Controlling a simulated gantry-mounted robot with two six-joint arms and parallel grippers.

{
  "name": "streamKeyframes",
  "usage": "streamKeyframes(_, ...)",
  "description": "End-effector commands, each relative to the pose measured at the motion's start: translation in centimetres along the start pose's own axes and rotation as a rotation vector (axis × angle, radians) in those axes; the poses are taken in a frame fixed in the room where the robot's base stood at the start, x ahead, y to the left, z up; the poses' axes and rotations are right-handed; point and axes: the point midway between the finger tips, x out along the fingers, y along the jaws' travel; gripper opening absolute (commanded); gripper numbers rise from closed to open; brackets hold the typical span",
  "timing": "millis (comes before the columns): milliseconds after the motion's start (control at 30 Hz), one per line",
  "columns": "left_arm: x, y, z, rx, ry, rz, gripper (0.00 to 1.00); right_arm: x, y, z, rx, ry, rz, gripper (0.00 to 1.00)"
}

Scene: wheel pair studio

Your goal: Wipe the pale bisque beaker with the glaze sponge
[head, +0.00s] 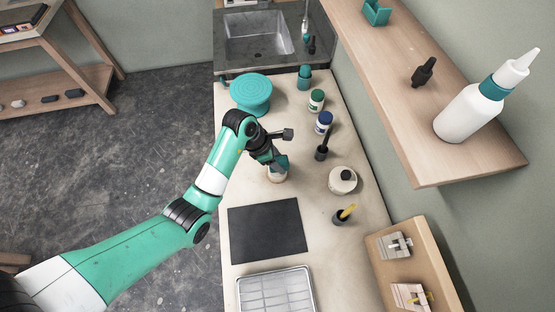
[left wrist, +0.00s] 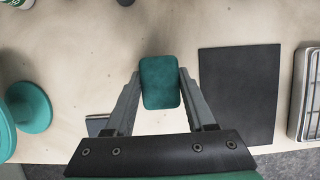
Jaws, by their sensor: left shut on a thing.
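My left gripper (head: 279,162) is shut on the teal glaze sponge (left wrist: 160,82), gripping it by its two sides. In the head view the sponge (head: 283,161) shows as a small teal patch at the fingertips. In the left wrist view I cannot make out the beaker. My right gripper is in neither view.
A black mat (head: 266,232) and a metal tray (head: 276,291) lie nearer the front. A teal banding wheel (head: 251,93) stands behind. Glaze jars (head: 324,122), a round cream pot (head: 342,180) and a dark cup with a yellow tool (head: 341,216) line the right side.

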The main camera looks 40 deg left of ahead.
Motion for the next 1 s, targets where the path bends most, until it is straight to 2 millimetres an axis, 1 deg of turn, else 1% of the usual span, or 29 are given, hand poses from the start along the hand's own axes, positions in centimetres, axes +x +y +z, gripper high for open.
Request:
streamKeyframes(67,0.2,0.1,-0.2,-0.002,0.005,-0.007,0.00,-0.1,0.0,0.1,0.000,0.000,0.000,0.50)
streamKeyframes(300,0.1,3.1,-0.2,-0.003,0.003,-0.001,0.00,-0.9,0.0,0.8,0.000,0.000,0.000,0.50)
streamKeyframes(400,-0.1,3.8,-0.1,-0.002,0.003,-0.001,0.00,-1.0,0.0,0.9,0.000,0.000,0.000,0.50)
streamKeyframes(700,-0.3,4.0,0.0,0.000,0.001,-0.001,0.00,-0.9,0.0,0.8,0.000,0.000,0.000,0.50)
streamKeyframes(900,-1.8,4.0,0.7,0.000,0.000,0.000,0.00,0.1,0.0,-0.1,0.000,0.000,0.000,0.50)
streamKeyframes(1000,-1.8,3.9,0.6,0.000,0.001,-0.001,0.00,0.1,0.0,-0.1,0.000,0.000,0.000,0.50)
